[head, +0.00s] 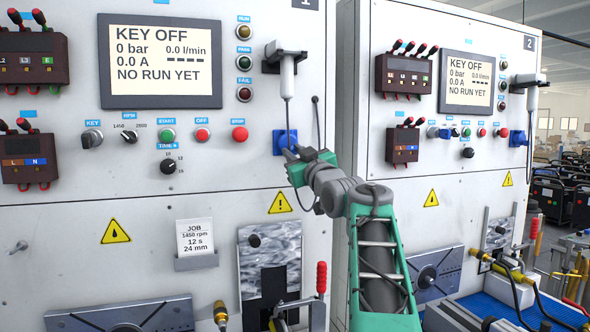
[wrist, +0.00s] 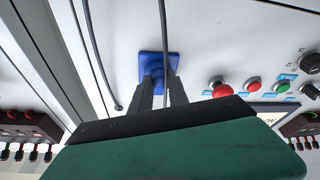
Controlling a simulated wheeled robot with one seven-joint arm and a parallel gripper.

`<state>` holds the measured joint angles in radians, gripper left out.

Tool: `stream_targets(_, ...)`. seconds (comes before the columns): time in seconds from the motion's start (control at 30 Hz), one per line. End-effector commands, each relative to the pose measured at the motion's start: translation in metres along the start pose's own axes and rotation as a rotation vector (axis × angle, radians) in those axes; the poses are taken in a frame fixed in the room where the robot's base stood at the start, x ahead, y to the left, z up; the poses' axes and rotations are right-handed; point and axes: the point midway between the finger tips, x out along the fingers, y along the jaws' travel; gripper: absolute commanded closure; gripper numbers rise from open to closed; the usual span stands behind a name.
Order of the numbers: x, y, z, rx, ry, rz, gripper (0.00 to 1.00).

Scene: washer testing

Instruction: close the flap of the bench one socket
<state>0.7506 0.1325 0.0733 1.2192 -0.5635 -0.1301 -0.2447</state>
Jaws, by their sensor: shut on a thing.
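The bench one socket (head: 279,143) is a blue square on the white front of the left bench, right of the red stop button. It also shows in the wrist view as a blue plate (wrist: 158,58) just beyond my fingertips. My gripper (head: 291,154) is at the socket's lower right in the head view. In the wrist view my gripper's dark fingers (wrist: 162,82) reach the blue part and are shut on it. The piece between them seems to be the flap, but the fingers hide most of it, and its angle cannot be told.
A white holder (head: 287,76) with a thin dark rod or cable hangs above the socket. The red stop button (head: 240,134) is close to its left. A dark cable end (wrist: 118,107) is near my fingers. Bench two (head: 440,190) stands right of my arm.

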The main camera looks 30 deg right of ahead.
Motion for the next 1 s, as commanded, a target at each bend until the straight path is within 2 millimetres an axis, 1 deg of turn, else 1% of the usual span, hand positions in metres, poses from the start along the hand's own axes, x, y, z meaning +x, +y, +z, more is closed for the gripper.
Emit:
stream_targets(0.03, 0.000, -0.001, 0.002, -0.001, 0.008, 0.002, 1.00)
stream_targets(0.33, 0.001, 0.000, -0.001, -0.001, 0.011, 0.003, 1.00)
stream_targets(0.37, 0.001, 0.000, -0.001, -0.001, 0.011, 0.003, 0.78)
stream_targets(0.6, 0.001, 0.000, 0.000, -0.001, 0.009, 0.003, 0.58)
stream_targets(0.87, 0.000, 0.000, 0.001, -0.001, 0.009, 0.003, 0.57)
stream_targets(0.97, -0.010, 0.000, 0.002, -0.002, 0.009, 0.005, 0.57)
stream_targets(1.0, -0.017, 0.000, 0.004, -0.002, 0.009, 0.006, 0.57)
